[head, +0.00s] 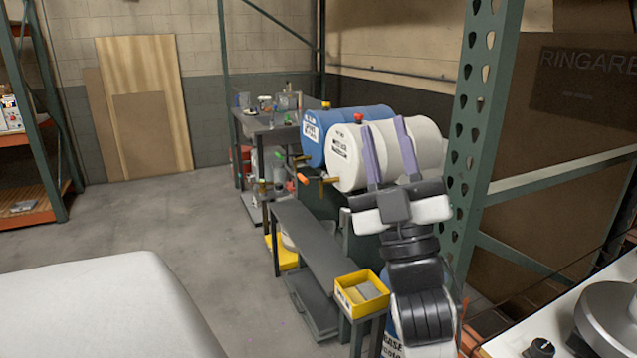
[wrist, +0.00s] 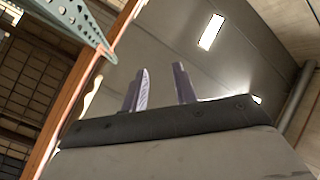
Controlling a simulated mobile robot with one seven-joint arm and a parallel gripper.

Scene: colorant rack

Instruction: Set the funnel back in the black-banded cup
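My gripper (head: 384,124) is raised at the right of the head view, its two purple fingers pointing up in front of the white drum. In the wrist view my gripper (wrist: 160,70) shows its fingers apart with nothing between them. I cannot make out the funnel or the black-banded cup. Small vessels (head: 287,103) stand on the dark bench (head: 262,126) at the back, too small to tell apart. My gripper is well to the right of that bench in the picture and nearer to me.
A blue drum (head: 313,128) and a white drum (head: 345,160) lie on a stand with taps facing left. A grey low bench (head: 310,240) and a yellow bin (head: 361,293) are in front. A green rack post (head: 480,130) rises close by my arm. The floor (head: 150,225) at left is clear.

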